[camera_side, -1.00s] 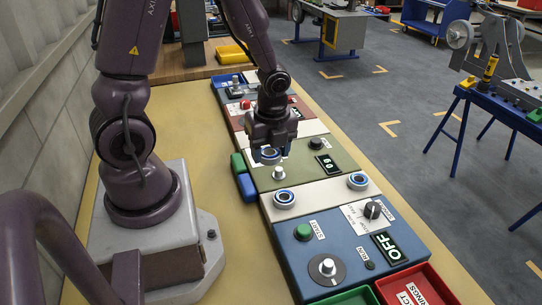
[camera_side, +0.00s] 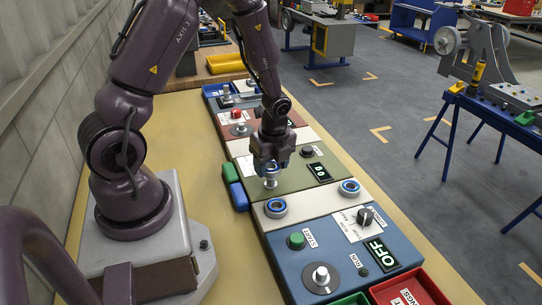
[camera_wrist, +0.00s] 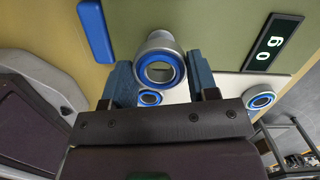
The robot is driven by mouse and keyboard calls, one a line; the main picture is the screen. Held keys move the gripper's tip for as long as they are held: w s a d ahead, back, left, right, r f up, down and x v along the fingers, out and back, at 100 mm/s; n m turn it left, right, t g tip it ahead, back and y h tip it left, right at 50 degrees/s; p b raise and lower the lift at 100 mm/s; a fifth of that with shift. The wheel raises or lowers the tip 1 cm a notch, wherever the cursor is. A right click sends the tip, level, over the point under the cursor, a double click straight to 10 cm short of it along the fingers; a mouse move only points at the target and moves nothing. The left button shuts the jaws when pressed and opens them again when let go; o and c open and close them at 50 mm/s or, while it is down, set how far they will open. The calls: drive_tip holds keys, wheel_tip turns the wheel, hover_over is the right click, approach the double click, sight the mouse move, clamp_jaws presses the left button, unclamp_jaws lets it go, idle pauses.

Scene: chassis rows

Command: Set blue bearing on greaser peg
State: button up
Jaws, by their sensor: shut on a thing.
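My gripper (camera_side: 271,163) points down over the green panel (camera_side: 330,190), shut on a blue-ringed bearing. The held bearing (camera_wrist: 160,68) shows between the two blue fingers in the wrist view; in the side view the fingers mostly hide it. A silver peg (camera_side: 270,183) stands upright on the green panel directly under the fingers. The bearing is at or just above the peg's top; I cannot tell whether it is around the peg. No readable label marks this peg as the greaser's.
Two more blue-ringed bearings, left (camera_side: 276,208) and right (camera_side: 350,188), sit on the white strip. A dark knob (camera_side: 307,151) and lit display (camera_side: 320,172) are on the green panel. Green (camera_side: 228,173) and blue (camera_side: 239,196) blocks lie at its left. The blue panel (camera_side: 330,250) is in front.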

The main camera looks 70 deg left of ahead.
drive_tip(key=shift+f, duration=1.7)
drive_tip(key=o, duration=1.1)
drive_tip(key=r, duration=0.4)
drive_tip(key=d+r, duration=0.1)
drive_tip(key=r, duration=0.8)
drive_tip(key=shift+w+d, duration=0.15)
drive_tip(key=shift+d, duration=0.1)
drive_tip(key=shift+r, duration=3.45)
